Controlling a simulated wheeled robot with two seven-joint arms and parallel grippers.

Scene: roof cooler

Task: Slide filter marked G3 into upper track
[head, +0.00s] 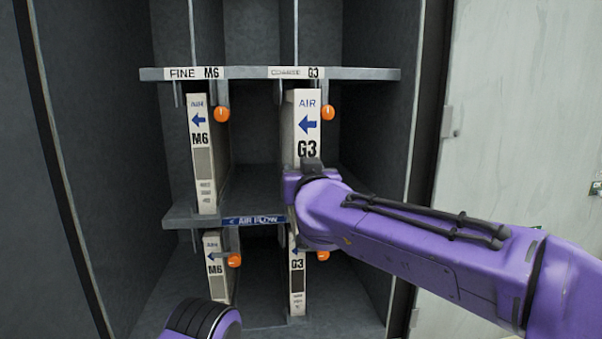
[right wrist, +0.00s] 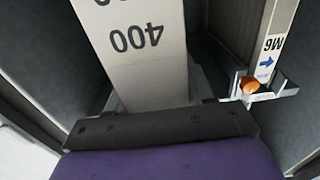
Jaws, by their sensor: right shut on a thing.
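The upper filter marked G3 (head: 307,115) is a pale upright panel with a blue left-pointing AIR arrow. In the right wrist view the filter's pale face with "400" (right wrist: 137,38) rises from behind my gripper (right wrist: 163,122). How deep it sits in the track cannot be told. My left gripper is out of view; only purple left arm shows.
An M6 filter (head: 202,150) stands in the upper left bay. Below the AIR FLOW shelf (head: 188,215) stand another M6 filter (head: 216,268) and another G3 filter (head: 297,285). Orange knobs (head: 328,112) hang beside the filters. The cabinet's right wall (head: 385,130) is close to my right arm.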

